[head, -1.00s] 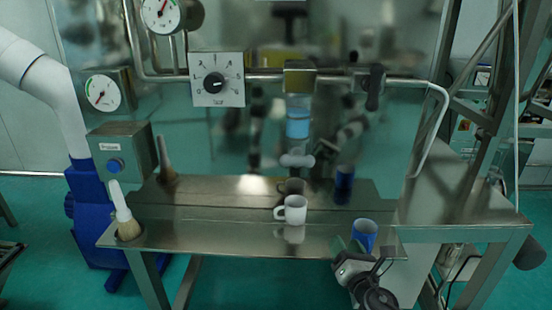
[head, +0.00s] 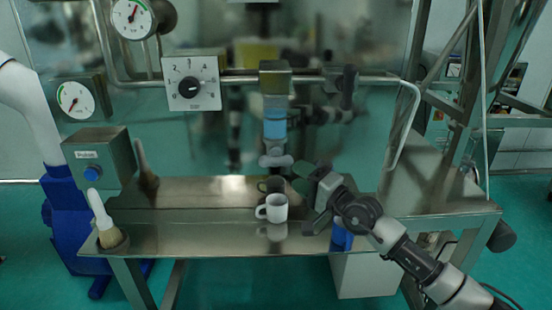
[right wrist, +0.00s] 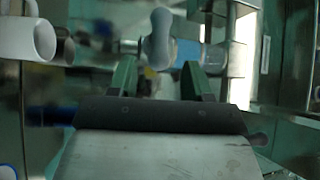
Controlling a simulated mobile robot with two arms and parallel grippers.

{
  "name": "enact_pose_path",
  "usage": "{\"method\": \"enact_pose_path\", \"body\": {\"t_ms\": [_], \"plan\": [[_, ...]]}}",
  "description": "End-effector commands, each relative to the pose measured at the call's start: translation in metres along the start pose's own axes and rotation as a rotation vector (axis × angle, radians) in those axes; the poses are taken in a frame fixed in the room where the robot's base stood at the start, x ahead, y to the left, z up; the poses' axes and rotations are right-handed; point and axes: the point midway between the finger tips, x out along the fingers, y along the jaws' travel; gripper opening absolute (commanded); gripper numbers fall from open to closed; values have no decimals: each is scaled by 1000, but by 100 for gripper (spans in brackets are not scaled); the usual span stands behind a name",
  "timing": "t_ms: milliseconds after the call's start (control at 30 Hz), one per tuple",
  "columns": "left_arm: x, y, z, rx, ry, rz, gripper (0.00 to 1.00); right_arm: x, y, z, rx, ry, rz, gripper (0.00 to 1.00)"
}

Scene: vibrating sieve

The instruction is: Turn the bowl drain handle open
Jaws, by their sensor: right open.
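The drain handle (head: 276,161) is a pale grey lever under a clear tube with blue contents (head: 275,122), hanging from the pipe above the steel table. My right gripper (head: 303,178) is just right of and slightly below the handle in the head view, open and empty. In the right wrist view the handle (right wrist: 158,40) shows beyond and between the two open green-tipped fingers (right wrist: 157,80), with a visible gap. My left gripper is not in view.
A white mug (head: 276,207) stands on the steel table (head: 190,235) below the handle. A blue cup (head: 341,238) is partly hidden by my right gripper. A brush (head: 107,225) stands at the table's left. A dial box (head: 192,83) and gauges are upper left.

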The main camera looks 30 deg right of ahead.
Motion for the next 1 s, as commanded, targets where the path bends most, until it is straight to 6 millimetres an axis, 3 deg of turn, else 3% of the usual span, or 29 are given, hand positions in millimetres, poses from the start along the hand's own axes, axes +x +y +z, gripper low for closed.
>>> {"method": "enact_pose_path", "body": {"t_ms": [300,500,933,1000], "plan": [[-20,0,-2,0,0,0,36,51,-3,-1,5,2,-3,49],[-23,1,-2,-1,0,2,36,72,-2,0,3,1,-3,49],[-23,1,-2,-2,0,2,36,81,0,0,4,0,-1,49],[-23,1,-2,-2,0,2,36,81,0,0,4,0,-1,42]]}}
